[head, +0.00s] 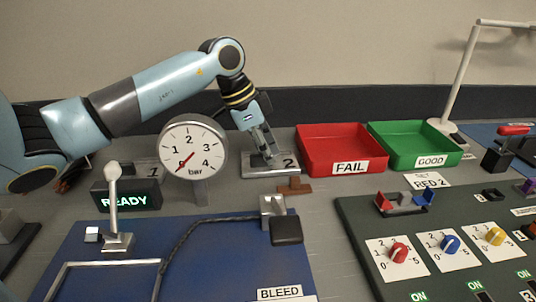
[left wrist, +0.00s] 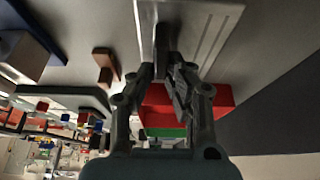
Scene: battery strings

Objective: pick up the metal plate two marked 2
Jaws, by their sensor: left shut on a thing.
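The metal plate two, a light grey slab marked 2 (head: 286,168), lies on the grey bench behind the gauge, to the left of the red bin. My left gripper (head: 268,158) points down onto it and is shut on an upright part of the plate. In the left wrist view the plate (left wrist: 205,35) fills the top, with the fingertips (left wrist: 168,62) closed at its raised part. The plate appears to rest on the bench; I cannot tell any gap beneath it. My right gripper is not in view.
A red FAIL bin (head: 325,146) and a green GOOD bin (head: 415,141) stand right of the plate. A round pressure gauge (head: 194,147) stands close on its left. A small brown block (head: 294,186) lies in front. A plate marked 1 (head: 147,171) sits behind the READY sign (head: 126,197).

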